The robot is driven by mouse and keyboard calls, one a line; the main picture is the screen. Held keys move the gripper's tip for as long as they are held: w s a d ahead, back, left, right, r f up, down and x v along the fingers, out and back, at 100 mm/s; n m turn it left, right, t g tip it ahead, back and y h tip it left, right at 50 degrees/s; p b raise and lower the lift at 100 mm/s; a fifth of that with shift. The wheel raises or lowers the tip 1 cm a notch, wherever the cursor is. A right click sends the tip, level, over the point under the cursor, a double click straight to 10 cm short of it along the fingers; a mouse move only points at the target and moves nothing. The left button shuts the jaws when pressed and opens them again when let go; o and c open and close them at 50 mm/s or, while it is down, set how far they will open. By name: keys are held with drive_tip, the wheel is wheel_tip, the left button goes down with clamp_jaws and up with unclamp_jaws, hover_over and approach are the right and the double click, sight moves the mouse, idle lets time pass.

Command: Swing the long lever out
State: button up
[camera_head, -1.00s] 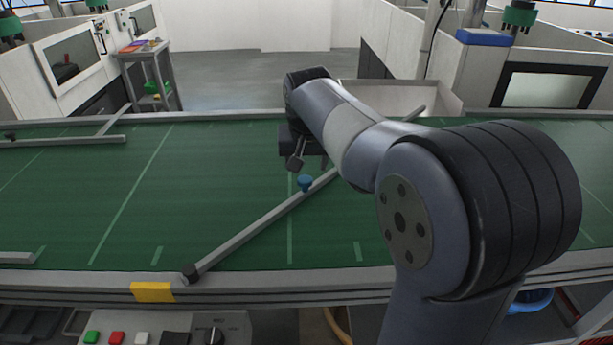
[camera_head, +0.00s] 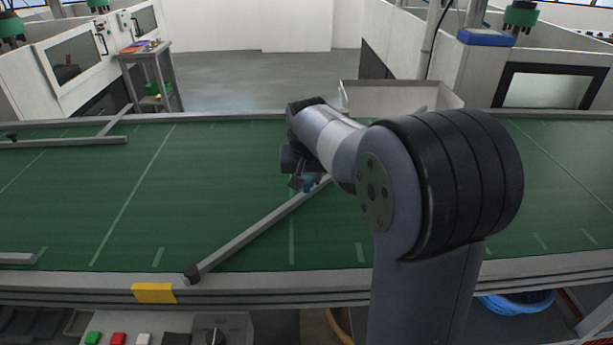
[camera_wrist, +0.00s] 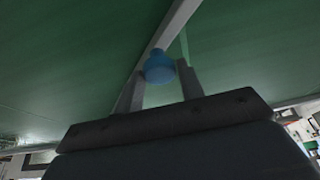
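The long lever (camera_head: 245,238) is a grey bar lying diagonally over the green conveyor belt, from a dark pivot (camera_head: 193,272) at the near edge toward the far right. Its blue knob (camera_head: 309,183) is partly hidden by my gripper (camera_head: 303,182). In the wrist view the knob (camera_wrist: 159,69) lies between the two fingertips of my gripper (camera_wrist: 160,73), with the bar (camera_wrist: 176,25) running beyond it. The fingers stand apart, one on each side of the knob, with slight gaps showing. Whether they touch it is hard to tell.
A yellow block (camera_head: 153,293) sits on the near rail, left of the pivot. A button panel (camera_head: 170,330) is below. Another grey bar (camera_head: 70,141) lies at the far left. A pale bin (camera_head: 400,97) stands beyond the belt.

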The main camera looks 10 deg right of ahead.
clamp_jaws()
drive_tip(key=s+d+m+b, duration=0.1)
drive_tip(key=s, duration=0.2)
drive_tip(key=s+d+m+h, duration=0.1)
drive_tip(key=s+d, duration=0.1)
drive_tip(key=s, duration=0.2)
drive_tip(key=s+d+m+b, duration=0.1)
drive_tip(key=s+m, duration=0.1)
drive_tip(key=s, duration=0.1)
drive_tip(key=shift+s+d+f+h+b, duration=0.1)
drive_tip(key=shift+s+d+h+b, duration=0.15)
drive_tip(key=shift+h+b, duration=0.1)
drive_tip(key=s+m, duration=0.1)
drive_tip(key=s, duration=0.3)
drive_tip(key=s+m+g+h+b, duration=0.1)
drive_tip(key=s+m, duration=0.1)
drive_tip(key=s, duration=0.2)
drive_tip(key=s+m, duration=0.1)
drive_tip(key=s, duration=0.3)
drive_tip(key=shift+m+g, duration=0.3)
drive_tip(key=shift+s+m, duration=0.3)
drive_tip(key=shift+s, duration=0.45)
drive_tip(key=shift+o, duration=2.2)
unclamp_jaws()
drive_tip(key=shift+s+a, duration=0.1)
drive_tip(key=shift+s, duration=0.05)
